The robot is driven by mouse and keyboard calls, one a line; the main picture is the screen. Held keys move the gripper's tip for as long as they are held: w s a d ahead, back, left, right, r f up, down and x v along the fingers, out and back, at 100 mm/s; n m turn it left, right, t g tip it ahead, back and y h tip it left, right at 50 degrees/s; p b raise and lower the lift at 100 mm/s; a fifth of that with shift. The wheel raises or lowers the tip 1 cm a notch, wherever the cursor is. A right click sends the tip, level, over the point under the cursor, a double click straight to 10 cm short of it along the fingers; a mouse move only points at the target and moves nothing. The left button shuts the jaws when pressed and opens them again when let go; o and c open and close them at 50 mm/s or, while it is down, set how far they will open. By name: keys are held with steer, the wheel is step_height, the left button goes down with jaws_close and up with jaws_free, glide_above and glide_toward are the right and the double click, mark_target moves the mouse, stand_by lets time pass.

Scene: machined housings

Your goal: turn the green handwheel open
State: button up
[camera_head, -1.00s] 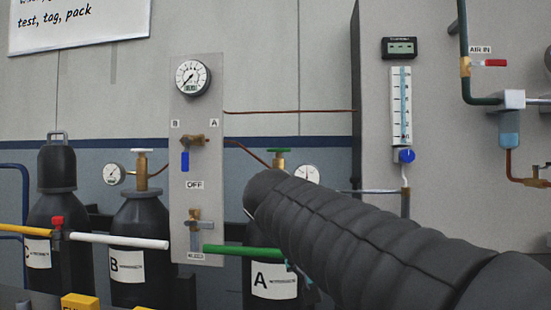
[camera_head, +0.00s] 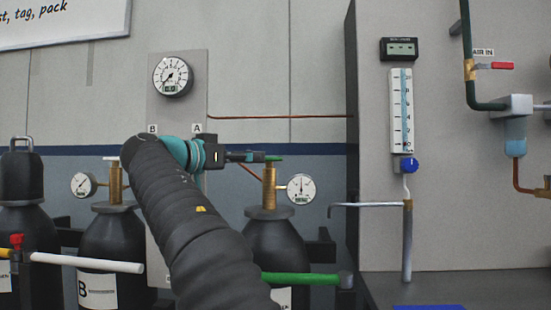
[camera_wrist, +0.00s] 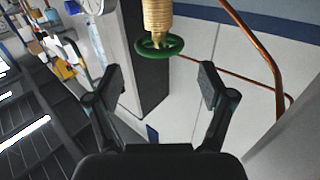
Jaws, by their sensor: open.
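The green handwheel (camera_head: 276,158) sits on top of the brass valve (camera_head: 269,184) of the right-hand black cylinder (camera_head: 275,245). In the head view my gripper (camera_head: 256,156) is level with the wheel, pointing at it from the left, its fingertips close to or overlapping the wheel's left edge. In the wrist view the green handwheel (camera_wrist: 160,46) is a spoked ring, seen centred ahead of and between my two open, empty fingers (camera_wrist: 159,80). A gap shows on both sides; I see no finger gripping it. My arm hides part of the panel.
A small gauge (camera_head: 301,188) stands just right of the valve, and a copper pipe (camera_head: 280,117) runs above. The gauge panel (camera_head: 165,113) stands behind my arm. Another cylinder (camera_head: 108,240) stands left.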

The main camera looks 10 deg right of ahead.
mark_target(277, 158)
steer(key=p+x, duration=0.1)
steer(key=x, duration=0.9)
steer(key=shift+c, duration=0.2)
steer(key=c, duration=0.9)
